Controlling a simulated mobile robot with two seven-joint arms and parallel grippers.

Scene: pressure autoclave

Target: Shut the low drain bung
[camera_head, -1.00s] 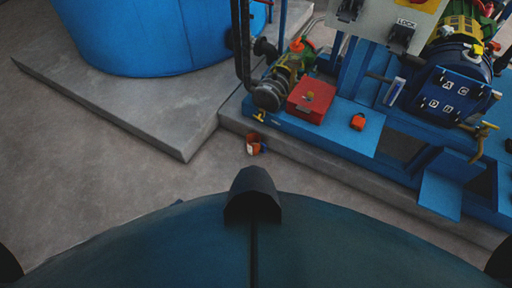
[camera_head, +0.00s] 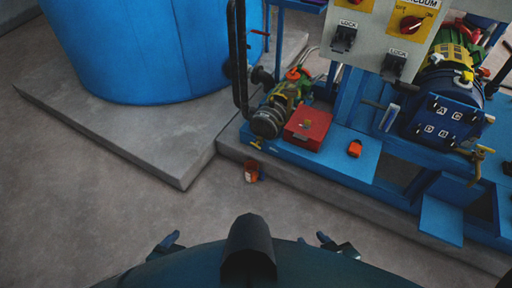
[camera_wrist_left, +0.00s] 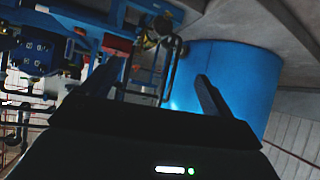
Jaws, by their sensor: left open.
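A small yellow-handled fitting (camera_head: 256,144) sits low at the near left corner of the blue skid; it may be the low drain bung, but it is too small to tell whether it is open or shut. A brass valve (camera_head: 480,153) sits at the skid's right side. My left gripper (camera_head: 167,241) is low in the head view, left of my body's middle and well apart from the skid. In the left wrist view it is open (camera_wrist_left: 160,92), with nothing between the fingers. My right gripper (camera_head: 335,243) is partly hidden behind my body, and its opening is unclear.
A large blue tank (camera_head: 150,50) stands on a concrete slab (camera_head: 120,115) at the left. The blue skid (camera_head: 350,170) carries a red box (camera_head: 307,128), an orange piece (camera_head: 355,148) and a pump (camera_head: 268,120). An orange cup (camera_head: 251,170) is on the floor.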

